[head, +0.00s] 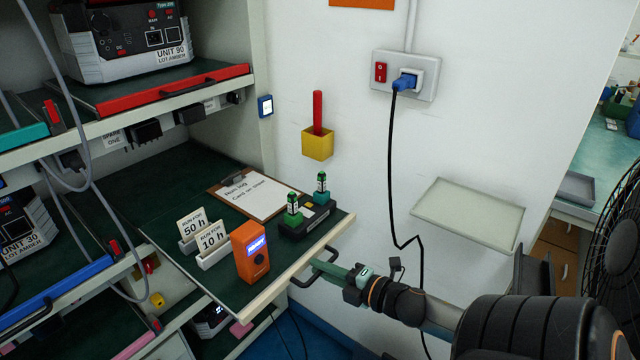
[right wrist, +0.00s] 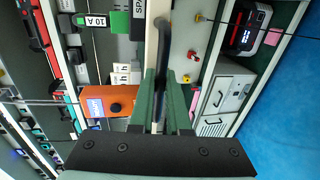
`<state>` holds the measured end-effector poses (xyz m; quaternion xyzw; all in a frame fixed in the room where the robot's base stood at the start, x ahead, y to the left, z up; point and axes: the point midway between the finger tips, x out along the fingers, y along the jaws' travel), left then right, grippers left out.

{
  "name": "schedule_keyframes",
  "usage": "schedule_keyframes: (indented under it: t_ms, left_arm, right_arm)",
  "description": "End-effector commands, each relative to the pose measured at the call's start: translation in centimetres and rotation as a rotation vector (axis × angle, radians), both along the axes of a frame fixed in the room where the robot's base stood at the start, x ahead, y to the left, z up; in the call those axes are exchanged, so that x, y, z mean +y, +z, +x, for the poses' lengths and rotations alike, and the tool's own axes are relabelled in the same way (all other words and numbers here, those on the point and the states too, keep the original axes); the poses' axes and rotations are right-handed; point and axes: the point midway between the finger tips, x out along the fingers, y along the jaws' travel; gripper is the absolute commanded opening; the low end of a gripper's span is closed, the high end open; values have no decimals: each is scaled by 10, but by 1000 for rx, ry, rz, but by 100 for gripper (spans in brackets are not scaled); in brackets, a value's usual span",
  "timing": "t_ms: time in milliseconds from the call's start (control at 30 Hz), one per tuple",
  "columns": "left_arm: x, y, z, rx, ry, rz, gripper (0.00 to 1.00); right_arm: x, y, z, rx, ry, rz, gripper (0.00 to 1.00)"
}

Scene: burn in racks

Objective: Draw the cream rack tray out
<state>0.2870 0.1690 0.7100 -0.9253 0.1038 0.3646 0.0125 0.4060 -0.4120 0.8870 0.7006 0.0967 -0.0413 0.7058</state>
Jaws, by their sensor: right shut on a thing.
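The cream rack tray (head: 286,277) is a dark green shelf with a cream front edge, standing out from the rack at the lower middle of the head view. Its black handle (head: 313,267) is on the front edge. My right gripper (head: 332,270) comes in from the right and is shut on that handle. In the right wrist view the green fingers (right wrist: 161,95) lie on both sides of the dark handle bar (right wrist: 160,70). My left gripper is in neither view.
On the tray are an orange meter (head: 250,252), two cards, a clipboard (head: 256,193) and a black charger (head: 308,221) with green-topped cells. A red-edged tray (head: 172,88) is above, a blue-edged one (head: 58,290) lower left. A wall shelf (head: 468,214) and hanging cable are near my right arm.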

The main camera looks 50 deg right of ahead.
Motion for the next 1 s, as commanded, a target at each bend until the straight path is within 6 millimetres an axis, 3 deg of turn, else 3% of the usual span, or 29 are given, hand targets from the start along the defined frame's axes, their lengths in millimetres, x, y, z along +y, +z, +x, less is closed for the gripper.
schedule_keyframes:
  t_ms: [167,200,433,767,1000]
  left_arm:
    - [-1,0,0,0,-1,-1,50]
    - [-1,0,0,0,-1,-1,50]
    - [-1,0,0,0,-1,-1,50]
    - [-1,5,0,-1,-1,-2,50]
    - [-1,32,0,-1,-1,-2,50]
  right_arm:
    - [2,-5,-3,10,4,3,0]
    - [2,-5,-3,10,4,3,18]
    - [1,-3,-2,7,2,2,44]
    - [0,0,-5,5,0,3,44]
    - [-3,12,-46,10,-4,4,44]
